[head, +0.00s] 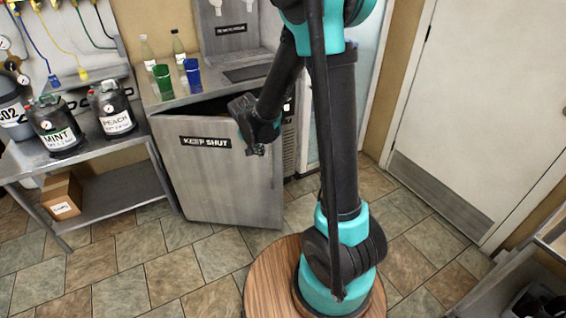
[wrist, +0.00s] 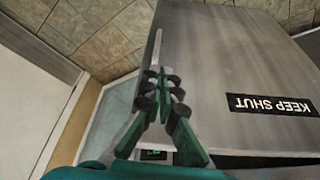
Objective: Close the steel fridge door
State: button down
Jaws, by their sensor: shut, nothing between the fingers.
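The steel fridge door (head: 215,175), with its black KEEP SHUT label (head: 205,142), stands ajar below the counter. A dark gap shows along its top, and its right side is swung outward. The door and label (wrist: 272,104) fill much of the wrist view. My gripper (head: 256,150) is shut and empty, at the upper right of the door in the head view. In the wrist view its closed fingers (wrist: 160,73) lie over the door face near a thin pale vertical strip. I cannot tell whether they touch the door.
Green and blue cups (head: 192,71) and bottles stand on the counter (head: 165,97) by a dispenser (head: 228,30). A metal shelf (head: 110,196) with kegs (head: 56,127) and a cardboard box (head: 62,194) is at left. The tiled floor before the door is clear left of my round wooden base.

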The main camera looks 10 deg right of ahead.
jog(key=w+d+f, duration=0.4)
jog(key=w+f, duration=0.3)
jog(key=f, duration=0.2)
jog(key=shift+f, duration=0.25)
dwell(0.5)
